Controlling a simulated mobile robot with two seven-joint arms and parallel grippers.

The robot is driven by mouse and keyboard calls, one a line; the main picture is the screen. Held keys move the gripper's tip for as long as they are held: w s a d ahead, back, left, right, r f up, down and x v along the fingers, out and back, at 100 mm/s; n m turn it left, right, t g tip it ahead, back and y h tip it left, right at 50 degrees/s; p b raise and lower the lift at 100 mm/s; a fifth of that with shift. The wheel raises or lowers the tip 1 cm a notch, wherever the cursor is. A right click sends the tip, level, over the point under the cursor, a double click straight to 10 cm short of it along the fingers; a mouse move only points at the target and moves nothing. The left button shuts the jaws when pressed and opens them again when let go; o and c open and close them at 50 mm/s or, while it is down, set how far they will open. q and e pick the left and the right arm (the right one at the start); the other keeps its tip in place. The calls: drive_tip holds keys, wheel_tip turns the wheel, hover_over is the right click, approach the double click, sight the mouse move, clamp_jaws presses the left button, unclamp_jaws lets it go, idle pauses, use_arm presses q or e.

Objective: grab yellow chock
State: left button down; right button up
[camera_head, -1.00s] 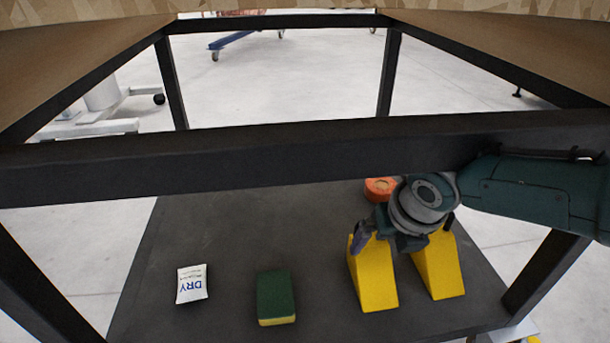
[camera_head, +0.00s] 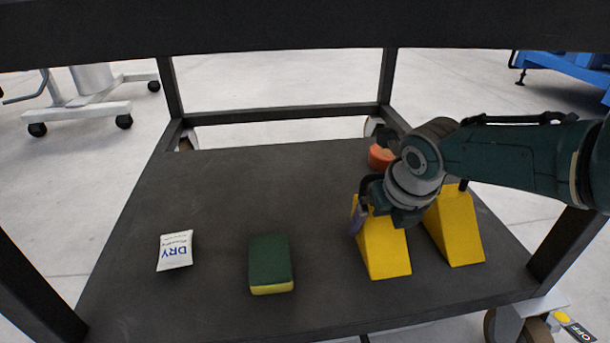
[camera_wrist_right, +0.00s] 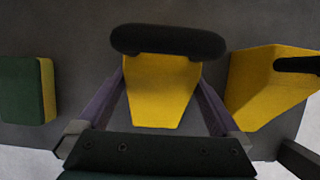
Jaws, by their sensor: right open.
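Two yellow chocks stand on the cart's lower shelf. The left chock (camera_head: 383,250) is under my right gripper (camera_head: 375,212); the right chock (camera_head: 455,228) stands beside it. In the right wrist view, the left chock (camera_wrist_right: 160,95) lies between the two spread fingers of my right gripper (camera_wrist_right: 165,95), with some gap to the fingers. The right chock (camera_wrist_right: 265,85) is outside the right finger. My right gripper is open, and its wrist hides the top of the left chock in the head view. My left gripper is not in view.
A green and yellow sponge (camera_head: 270,265) lies left of the chocks, and a white DRY packet (camera_head: 175,250) farther left. An orange round object (camera_head: 380,157) is behind my right gripper. Black cart posts and an upper beam (camera_head: 300,35) frame the shelf (camera_head: 240,190).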

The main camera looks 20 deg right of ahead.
drive_tip(key=shift+w, duration=0.1)
clamp_jaws()
idle(0.8)
